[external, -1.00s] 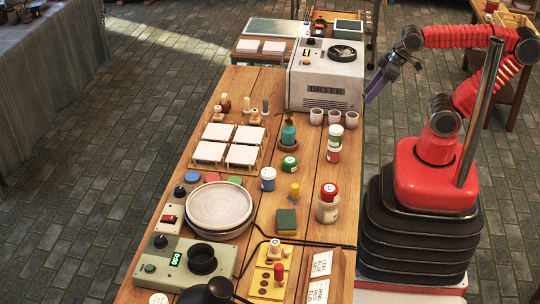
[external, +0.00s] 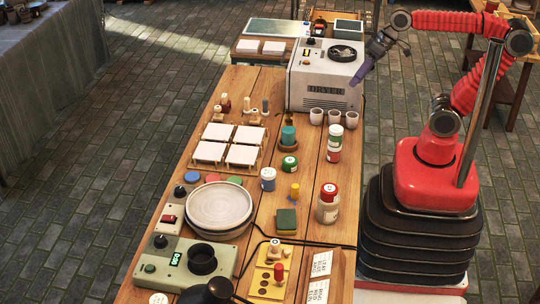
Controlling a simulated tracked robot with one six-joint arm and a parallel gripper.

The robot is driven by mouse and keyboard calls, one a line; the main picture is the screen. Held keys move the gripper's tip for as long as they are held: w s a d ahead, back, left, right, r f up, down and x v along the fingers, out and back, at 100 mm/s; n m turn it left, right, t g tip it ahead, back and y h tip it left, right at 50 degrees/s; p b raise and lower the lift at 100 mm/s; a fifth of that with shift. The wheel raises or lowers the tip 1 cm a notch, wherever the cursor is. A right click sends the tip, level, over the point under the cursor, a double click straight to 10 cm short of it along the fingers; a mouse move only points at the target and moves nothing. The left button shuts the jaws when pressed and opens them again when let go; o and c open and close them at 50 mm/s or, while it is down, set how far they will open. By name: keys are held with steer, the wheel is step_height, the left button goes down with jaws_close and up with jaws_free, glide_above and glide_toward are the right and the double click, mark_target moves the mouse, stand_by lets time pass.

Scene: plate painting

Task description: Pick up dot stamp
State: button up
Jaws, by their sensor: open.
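A red stamp-like piece (external: 279,271) and a wooden one (external: 274,247) stand on a yellow card with dark dots (external: 263,286) at the front. I cannot tell which of these is the dot stamp. My gripper (external: 357,80) has purple fingers, is open and empty, and hangs in front of the dryer's right side, well away from all the stamps.
The white dryer (external: 302,91) stands at the back, with three small cups (external: 334,117) before it. White tiles (external: 243,155) lie on a rack at the left. Paint jars (external: 328,203), a round plate (external: 219,205) on a wheel and a green hotplate device (external: 176,272) fill the table.

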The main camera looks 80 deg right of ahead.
steer(key=w+d+r+m+t+y, duration=0.1)
steer(key=w+d+m+t+y, duration=0.1)
steer(key=w+m, duration=0.7)
steer(key=w+d+r+m+t+y, duration=0.1)
steer(key=w+d+m, duration=0.2)
steer(key=w+m, duration=0.65)
steer(key=w+d+f+m+t+h, duration=0.2)
steer(key=w+d+f+m+t, duration=0.15)
steer(key=w+d+m, duration=1.1)
steer(key=n, duration=0.3)
glide_toward(255, 117)
steer(key=shift+w+d+r, duration=0.15)
steer(key=shift+w+r, duration=0.1)
steer(key=shift+w, duration=0.35)
steer(key=shift+w+d+r, duration=0.15)
steer(key=shift+w+r, duration=0.05)
steer(key=shift+w, duration=0.35)
steer(key=shift+f, duration=0.25)
steer(key=shift+x, duration=1.1)
